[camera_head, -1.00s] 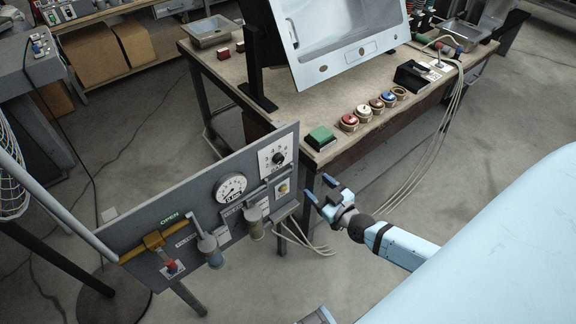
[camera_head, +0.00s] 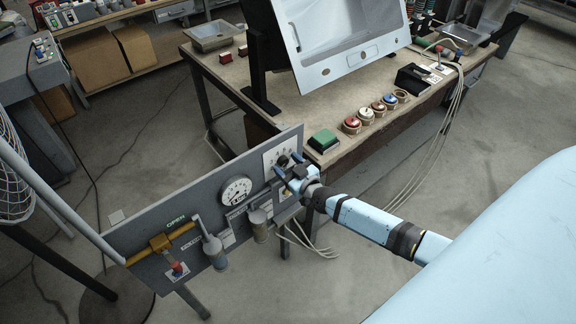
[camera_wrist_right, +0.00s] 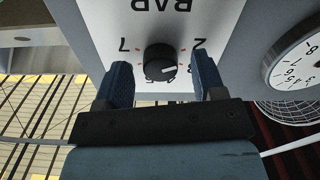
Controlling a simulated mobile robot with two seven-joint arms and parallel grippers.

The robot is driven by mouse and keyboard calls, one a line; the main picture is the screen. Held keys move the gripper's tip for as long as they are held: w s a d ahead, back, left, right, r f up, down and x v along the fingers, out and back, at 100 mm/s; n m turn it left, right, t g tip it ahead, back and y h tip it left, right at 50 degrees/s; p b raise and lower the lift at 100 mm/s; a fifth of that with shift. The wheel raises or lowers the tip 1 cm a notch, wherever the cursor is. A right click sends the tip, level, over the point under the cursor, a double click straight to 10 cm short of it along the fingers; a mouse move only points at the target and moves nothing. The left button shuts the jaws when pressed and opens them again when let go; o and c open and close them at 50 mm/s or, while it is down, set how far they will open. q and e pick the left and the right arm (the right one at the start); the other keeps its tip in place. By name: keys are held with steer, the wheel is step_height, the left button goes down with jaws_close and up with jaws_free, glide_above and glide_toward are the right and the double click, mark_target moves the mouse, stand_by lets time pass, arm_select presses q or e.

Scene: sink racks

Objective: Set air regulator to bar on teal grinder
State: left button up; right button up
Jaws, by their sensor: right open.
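The air regulator's black knob (camera_wrist_right: 160,63) sits on a white plate marked BAR (camera_wrist_right: 152,12), upside down in the right wrist view, with 7 and 2 readable. Its white pointer line faces right in that view. In the head view the regulator plate (camera_head: 270,158) is at the grey panel's (camera_head: 130,226) upper right, partly hidden by my gripper. My right gripper (camera_head: 288,165) is open in front of it. In the wrist view its blue fingers (camera_wrist_right: 164,80) stand on either side of the knob, with gaps visible. I cannot make out a teal grinder. My left gripper is out of view.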

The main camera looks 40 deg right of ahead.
steer(key=c, duration=0.9)
